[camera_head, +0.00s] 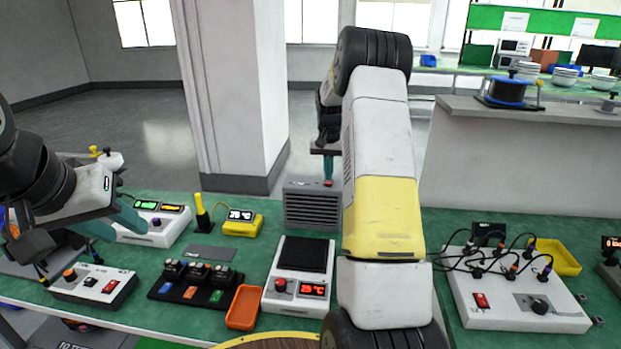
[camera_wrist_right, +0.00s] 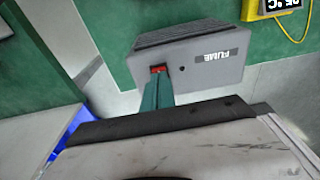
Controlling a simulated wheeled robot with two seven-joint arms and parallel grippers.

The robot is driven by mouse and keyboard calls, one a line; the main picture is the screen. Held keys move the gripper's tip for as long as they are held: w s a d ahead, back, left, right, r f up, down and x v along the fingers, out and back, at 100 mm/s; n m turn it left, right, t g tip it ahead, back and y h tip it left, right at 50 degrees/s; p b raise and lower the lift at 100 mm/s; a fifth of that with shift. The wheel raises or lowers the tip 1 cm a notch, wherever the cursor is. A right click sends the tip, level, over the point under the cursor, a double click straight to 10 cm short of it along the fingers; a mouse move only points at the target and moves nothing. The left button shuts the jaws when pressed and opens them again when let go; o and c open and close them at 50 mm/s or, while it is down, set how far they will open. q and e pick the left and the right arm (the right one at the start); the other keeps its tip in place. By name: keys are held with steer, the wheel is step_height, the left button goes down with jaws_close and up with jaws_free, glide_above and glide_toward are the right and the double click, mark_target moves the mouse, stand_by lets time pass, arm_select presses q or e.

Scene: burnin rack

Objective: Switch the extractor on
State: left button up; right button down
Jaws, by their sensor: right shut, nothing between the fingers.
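The extractor (camera_head: 312,212) is a grey ribbed box on the far edge of the green bench in the head view. In the right wrist view the extractor (camera_wrist_right: 205,62) shows a "FUME" label and a small red switch (camera_wrist_right: 158,69) on its face. My right gripper (camera_wrist_right: 157,78) is shut and empty, its teal fingertips right at the red switch and partly covering it. I cannot tell whether they touch or which way the switch is set. In the head view my right gripper (camera_head: 328,182) is over the extractor's top. My left gripper (camera_head: 122,244) is open and empty at the left.
A yellow thermometer (camera_head: 241,228), a hot plate (camera_head: 291,304), an orange tray (camera_head: 243,307) and a black rack (camera_head: 170,294) stand left of my right arm. A white panel with cables (camera_head: 510,309) is at the right. A pillar (camera_head: 232,90) rises behind the bench.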

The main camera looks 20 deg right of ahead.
mark_target(328, 183)
steer(key=shift+f, duration=0.55)
steer(key=shift+r, duration=3.55)
